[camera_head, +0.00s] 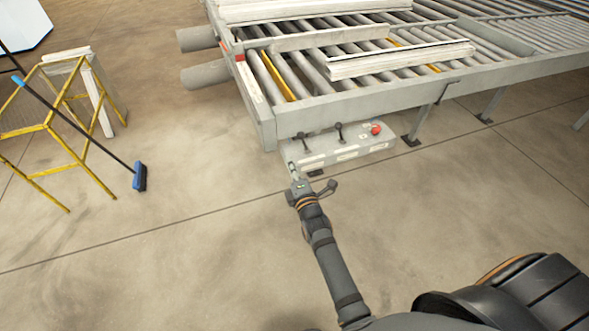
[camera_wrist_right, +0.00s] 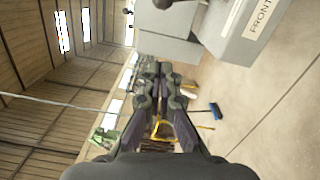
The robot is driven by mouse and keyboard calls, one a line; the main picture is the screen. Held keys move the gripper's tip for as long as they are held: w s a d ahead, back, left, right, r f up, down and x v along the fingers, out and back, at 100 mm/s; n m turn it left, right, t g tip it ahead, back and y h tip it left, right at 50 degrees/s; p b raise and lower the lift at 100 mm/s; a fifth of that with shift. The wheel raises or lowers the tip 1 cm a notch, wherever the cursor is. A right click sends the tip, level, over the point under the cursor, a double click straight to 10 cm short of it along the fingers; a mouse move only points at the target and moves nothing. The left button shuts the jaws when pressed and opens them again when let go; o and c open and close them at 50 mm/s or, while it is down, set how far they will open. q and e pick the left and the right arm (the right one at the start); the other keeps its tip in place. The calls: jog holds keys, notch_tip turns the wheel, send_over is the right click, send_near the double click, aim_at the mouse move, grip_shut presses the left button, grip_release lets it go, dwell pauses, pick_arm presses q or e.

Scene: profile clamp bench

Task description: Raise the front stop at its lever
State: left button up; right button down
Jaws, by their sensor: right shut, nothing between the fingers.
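The control box (camera_head: 350,148) is pale grey and hangs at the near side of the roller bench. Two black levers stand on it, a left one (camera_head: 303,139) and a right one (camera_head: 339,131); its labels are too small to read in the head view. In the right wrist view, a label reading FRONT (camera_wrist_right: 261,20) and part of a dark knob (camera_wrist_right: 164,3) show at the top edge. My right gripper (camera_head: 294,172) is shut and empty, just in front of the box's left end, apart from the levers. Its fingers also show in the wrist view (camera_wrist_right: 163,72). My left gripper is out of view.
A red button (camera_head: 376,129) sits at the box's right end. The roller bench (camera_head: 400,95) carries pale profiles (camera_head: 400,60). A yellow frame (camera_head: 48,128) and a blue broom (camera_head: 139,178) stand at left. Floor in front is clear.

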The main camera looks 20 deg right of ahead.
jog(key=w+d+b, duration=0.1)
jog(key=w+b, duration=0.1)
jog(key=w+d+b, duration=0.1)
jog(key=w+b, duration=0.1)
jog(key=w+d+b, duration=0.1)
jog(key=w+b, duration=0.1)
jog(key=w, duration=0.1)
jog(key=shift+r, duration=0.15)
jog(key=shift+d+r, duration=0.15)
jog(key=shift+d, duration=0.4)
jog(key=shift+w, duration=0.1)
jog(key=shift+a, duration=0.1)
